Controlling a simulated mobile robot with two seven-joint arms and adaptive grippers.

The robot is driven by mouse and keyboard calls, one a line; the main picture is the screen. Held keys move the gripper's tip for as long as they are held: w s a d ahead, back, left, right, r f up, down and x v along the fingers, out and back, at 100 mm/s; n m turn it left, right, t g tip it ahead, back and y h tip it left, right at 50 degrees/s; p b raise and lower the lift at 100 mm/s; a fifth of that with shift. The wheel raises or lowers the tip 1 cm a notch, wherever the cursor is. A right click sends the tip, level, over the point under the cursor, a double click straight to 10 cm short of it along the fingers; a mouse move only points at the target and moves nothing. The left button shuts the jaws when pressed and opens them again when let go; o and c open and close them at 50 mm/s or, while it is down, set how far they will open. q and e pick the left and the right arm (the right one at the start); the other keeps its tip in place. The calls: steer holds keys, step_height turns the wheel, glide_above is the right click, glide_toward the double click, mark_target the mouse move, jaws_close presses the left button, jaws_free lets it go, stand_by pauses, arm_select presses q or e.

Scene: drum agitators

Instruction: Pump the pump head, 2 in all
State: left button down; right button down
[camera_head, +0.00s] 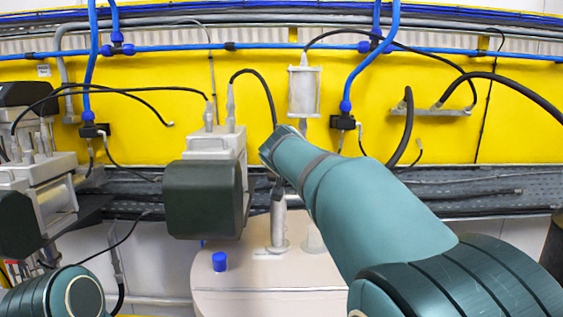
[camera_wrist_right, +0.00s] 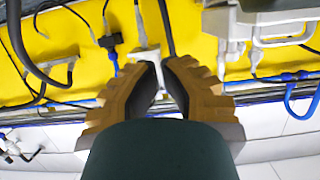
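My right arm reaches in from the right over a pale drum (camera_head: 240,287). Its gripper is largely hidden behind the wrist in the head view. A pale upright pump tube (camera_head: 278,222) stands on the drum top below the wrist; its upper end is hidden. In the right wrist view, the tan fingers of my right gripper (camera_wrist_right: 166,64) angle inward with their tips close together. A pale T-shaped part (camera_wrist_right: 145,54) shows just beyond and between the tips. I cannot tell whether they touch or grip it. My left gripper is out of view.
An agitator unit with a dark green cover (camera_head: 204,199) stands close left of my right wrist. A blue cap (camera_head: 219,262) sits on the drum. Another unit (camera_head: 40,200) is farther left. Blue pipes (camera_head: 365,73) and black cables hang before the yellow wall (camera_head: 440,68).

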steer(key=shift+s+r, duration=0.15)
steer(key=shift+r, duration=0.1)
steer(key=p+x, duration=0.5)
steer(key=x, duration=0.5)
steer(key=shift+r, duration=0.1)
step_height(320, 180, down, 3)
steer(key=shift+r, duration=0.2)
steer(key=shift+f+b, duration=0.3)
steer(key=shift+f, duration=0.6)
